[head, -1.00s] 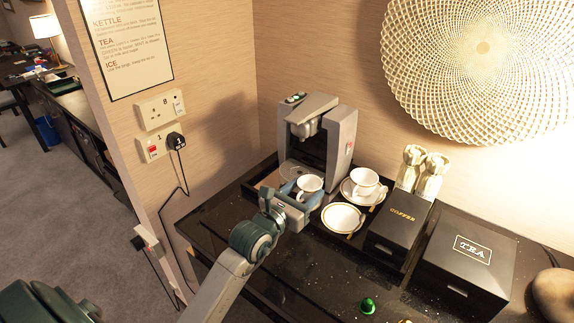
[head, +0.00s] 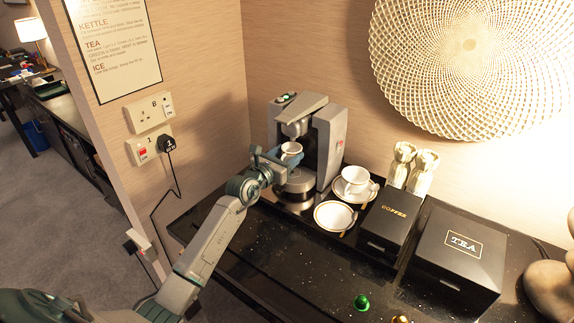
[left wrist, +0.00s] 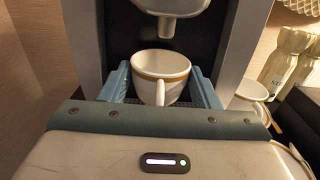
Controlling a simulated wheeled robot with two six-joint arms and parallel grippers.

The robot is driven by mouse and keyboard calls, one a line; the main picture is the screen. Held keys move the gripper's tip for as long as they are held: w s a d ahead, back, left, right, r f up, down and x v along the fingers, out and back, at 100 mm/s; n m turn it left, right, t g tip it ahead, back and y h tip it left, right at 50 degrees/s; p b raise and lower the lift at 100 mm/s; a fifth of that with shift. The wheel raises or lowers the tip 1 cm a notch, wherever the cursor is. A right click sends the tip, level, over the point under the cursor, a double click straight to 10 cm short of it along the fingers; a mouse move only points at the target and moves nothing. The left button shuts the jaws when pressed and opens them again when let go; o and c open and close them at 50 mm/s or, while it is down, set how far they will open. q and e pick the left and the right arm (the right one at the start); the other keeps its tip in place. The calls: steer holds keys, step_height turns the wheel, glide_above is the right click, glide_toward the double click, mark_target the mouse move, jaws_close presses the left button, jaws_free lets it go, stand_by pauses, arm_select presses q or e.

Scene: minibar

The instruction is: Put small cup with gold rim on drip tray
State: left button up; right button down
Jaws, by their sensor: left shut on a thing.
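My left gripper (head: 281,158) is shut on the small cup with gold rim (head: 291,148), inside the bay of the coffee machine (head: 326,145). In the left wrist view the cup (left wrist: 160,66) is upright between the blue fingers, its handle toward me, below the machine's spout (left wrist: 167,28). The drip tray (head: 299,186) is at the machine's foot, below the cup. In the head view the cup appears above the tray; the gripper body hides the cup's bottom in the wrist view. My right gripper is not in view.
A second cup (head: 356,177) stands on a saucer right of the machine. An empty gold-rimmed saucer (head: 334,216) lies in front of it. A coffee box (head: 388,224) and a tea box (head: 458,254) stand further right. A green capsule (head: 361,302) lies near the front edge.

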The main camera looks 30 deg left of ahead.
arm_select(q)
step_height(320, 180, down, 3)
steer(key=shift+s+f, duration=0.1)
steer(key=shift+d+f, duration=0.1)
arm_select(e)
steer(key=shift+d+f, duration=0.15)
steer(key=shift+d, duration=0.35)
arm_select(q)
steer(key=o, duration=1)
steer(key=shift+f, duration=0.1)
